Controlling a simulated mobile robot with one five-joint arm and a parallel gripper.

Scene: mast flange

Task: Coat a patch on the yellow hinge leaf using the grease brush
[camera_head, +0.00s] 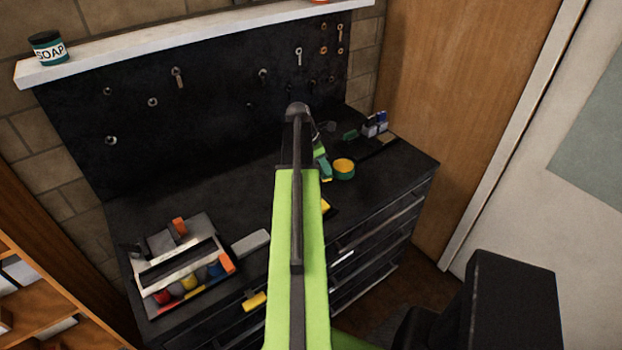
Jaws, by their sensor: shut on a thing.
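My green arm reaches up the middle of the view and hides much of the bench behind it. The end of my arm, with my gripper (321,160), shows only as a small part just right of the arm. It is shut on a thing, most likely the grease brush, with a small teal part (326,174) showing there. The brush's bristles cannot be made out. A small yellow piece (326,206), perhaps the hinge leaf, shows at the arm's right edge near the bench front, partly hidden. I cannot tell whether the brush touches it.
A teal tin with a yellow top (344,169) stands right of my gripper on the dark bench (390,165). Small boxes (375,124) stand at the back right. A filled tool caddy (163,272) is at left. A dark pegboard (130,130) rises behind.

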